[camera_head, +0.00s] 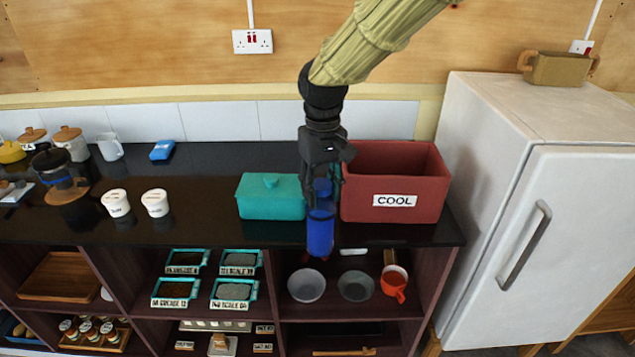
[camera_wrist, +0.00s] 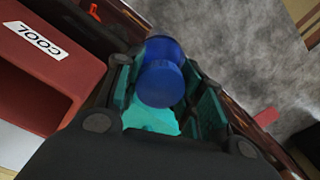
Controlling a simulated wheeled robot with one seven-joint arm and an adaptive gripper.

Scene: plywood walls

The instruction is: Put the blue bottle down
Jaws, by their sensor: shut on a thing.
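The blue bottle (camera_head: 320,232) hangs upright below my gripper (camera_head: 322,182), which is shut on its upper part. In the head view it shows between the teal box and the red bin, over the counter's front edge. I cannot tell whether its base touches anything. In the wrist view the blue bottle (camera_wrist: 162,75) sits between the two fingers of my gripper (camera_wrist: 165,100), seen from its top end. The black counter (camera_head: 180,225) runs below and behind it.
A teal lidded box (camera_head: 270,198) stands left of the bottle and a red bin marked COOL (camera_head: 415,185) right of it. Two white cups (camera_head: 155,203) stand farther left, with bare counter between. Shelves with bowls (camera_head: 307,285) lie below. A white fridge (camera_head: 540,220) stands at right.

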